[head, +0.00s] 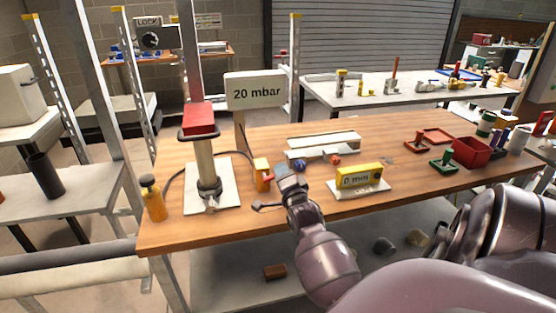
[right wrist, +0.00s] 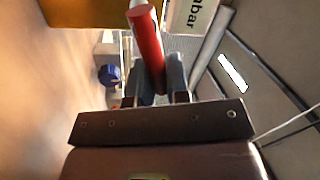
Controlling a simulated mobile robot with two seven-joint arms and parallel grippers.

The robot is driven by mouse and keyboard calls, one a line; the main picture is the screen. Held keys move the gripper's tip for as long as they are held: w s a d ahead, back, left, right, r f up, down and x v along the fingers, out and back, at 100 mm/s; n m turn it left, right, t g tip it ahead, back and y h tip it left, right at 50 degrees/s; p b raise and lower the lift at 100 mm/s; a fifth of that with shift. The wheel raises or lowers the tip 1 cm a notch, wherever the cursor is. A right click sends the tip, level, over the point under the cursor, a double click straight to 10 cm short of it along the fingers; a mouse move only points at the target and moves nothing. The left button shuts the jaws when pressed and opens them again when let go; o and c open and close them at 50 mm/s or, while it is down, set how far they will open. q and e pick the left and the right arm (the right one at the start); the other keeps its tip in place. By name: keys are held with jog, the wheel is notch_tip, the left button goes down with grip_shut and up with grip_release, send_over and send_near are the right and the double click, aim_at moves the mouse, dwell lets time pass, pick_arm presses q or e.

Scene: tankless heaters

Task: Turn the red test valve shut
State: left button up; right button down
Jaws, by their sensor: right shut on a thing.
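The red lever of the test valve (right wrist: 148,45) shows in the right wrist view as a red rod running up between my fingers. My right gripper (right wrist: 165,82) is shut on it, with one finger on either side. My left gripper is in neither view.
On the wooden bench (head: 230,222), a red-topped pump (head: 202,160) and a yellow bottle (head: 153,200) stand left. A "20 mbar" sign (head: 256,91) is behind, a yellow "0 min" timer (head: 360,177) right. A blue knob (right wrist: 110,75) is close to my fingers.

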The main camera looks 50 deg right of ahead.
jog(key=shift+f+m, duration=0.2)
jog(key=shift+m, duration=0.6)
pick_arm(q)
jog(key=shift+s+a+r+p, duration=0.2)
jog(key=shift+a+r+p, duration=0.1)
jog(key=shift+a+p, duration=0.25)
pick_arm(e)
jog(key=shift+s+d+f+m+h, duration=0.1)
jog(key=shift+f+m+h, duration=0.4)
jog(key=shift+m, duration=0.6)
jog(key=c, duration=1.1)
grip_release()
jog(key=shift+f, duration=0.1)
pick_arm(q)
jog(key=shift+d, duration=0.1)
